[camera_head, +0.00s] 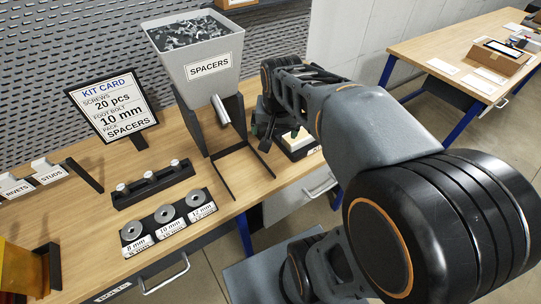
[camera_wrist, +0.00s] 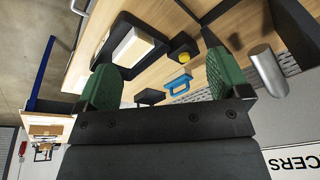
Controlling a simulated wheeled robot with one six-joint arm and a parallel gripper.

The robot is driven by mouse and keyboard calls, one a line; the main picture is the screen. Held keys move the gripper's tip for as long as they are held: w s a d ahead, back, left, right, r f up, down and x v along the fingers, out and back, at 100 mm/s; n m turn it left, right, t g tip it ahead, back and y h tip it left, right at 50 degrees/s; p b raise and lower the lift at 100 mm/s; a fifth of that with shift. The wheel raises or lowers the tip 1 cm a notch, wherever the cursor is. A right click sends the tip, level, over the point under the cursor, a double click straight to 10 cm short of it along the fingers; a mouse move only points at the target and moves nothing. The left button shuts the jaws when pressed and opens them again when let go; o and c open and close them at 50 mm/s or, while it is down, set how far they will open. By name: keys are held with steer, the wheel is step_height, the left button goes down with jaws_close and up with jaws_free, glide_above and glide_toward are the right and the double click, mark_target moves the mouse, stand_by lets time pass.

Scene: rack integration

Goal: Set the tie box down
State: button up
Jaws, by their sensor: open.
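My gripper (camera_head: 266,132) is over the bench, right of the spacers hopper and partly hidden by my arm. In the wrist view my gripper (camera_wrist: 160,62) has its two green pads wide apart, with nothing between them. No thing is clearly marked as the tie box. A pale block (camera_head: 296,139) sits on a black-topped unit beside my gripper. It also shows in the wrist view as a pale block (camera_wrist: 133,46) on a dark tray, beyond the left pad and apart from it. I cannot tell whether this is the tie box.
The grey spacers hopper (camera_head: 202,66) with its chute stands close left of my gripper. A kit card (camera_head: 112,105) and a row of labelled washers (camera_head: 168,218) are further left. A blue handle-shaped thing (camera_wrist: 178,84) lies between the pads' directions. Another table (camera_head: 430,45) stands at the right.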

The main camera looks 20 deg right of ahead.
steer(key=s+a+f+n+t, duration=0.1)
steer(key=s+a+n, duration=0.4)
steer(key=s+n, duration=0.1)
steer(key=shift+s+a+f+t, duration=0.2)
steer(key=shift+s+t, duration=0.1)
steer(key=shift+s, duration=0.55)
steer(key=shift+d, duration=0.1)
steer(key=shift+c, duration=0.3)
